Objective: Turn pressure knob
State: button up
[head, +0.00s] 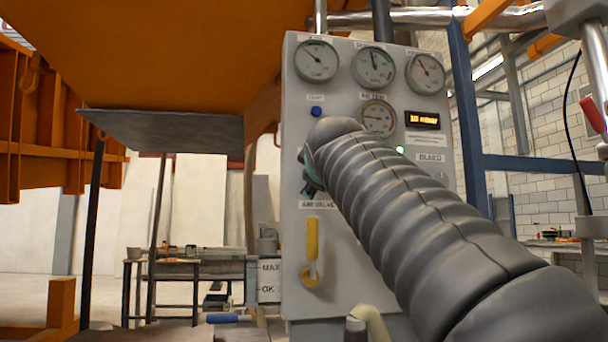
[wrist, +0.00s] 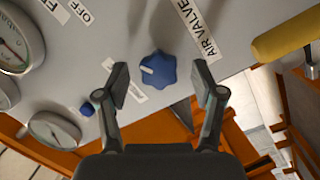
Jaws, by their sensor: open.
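A blue star-shaped knob (wrist: 158,70) with a white mark sits on the grey panel in the wrist view. My gripper (wrist: 160,80) is open, with one finger on each side of the knob in the picture and gaps between fingers and knob. I cannot tell how far the fingertips are from the panel. In the head view my grey ribbed arm crosses the control panel (head: 297,255) and hides the knob. Gauges (head: 316,61) line the panel's top, and an orange display (head: 423,120) reads about 10 mbar.
A yellow-handled valve lever (head: 312,240) sticks out low on the panel, and it also shows in the wrist view (wrist: 285,38). A small blue button (head: 316,111) is near the gauges. A blue post (head: 468,130) stands to the right. A dark plate (head: 165,130) hangs at left.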

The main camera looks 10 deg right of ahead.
jog(key=shift+w+d, duration=0.1)
jog(key=shift+w, duration=0.6)
jog(key=c, duration=1.2)
jog(key=shift+o, duration=0.2)
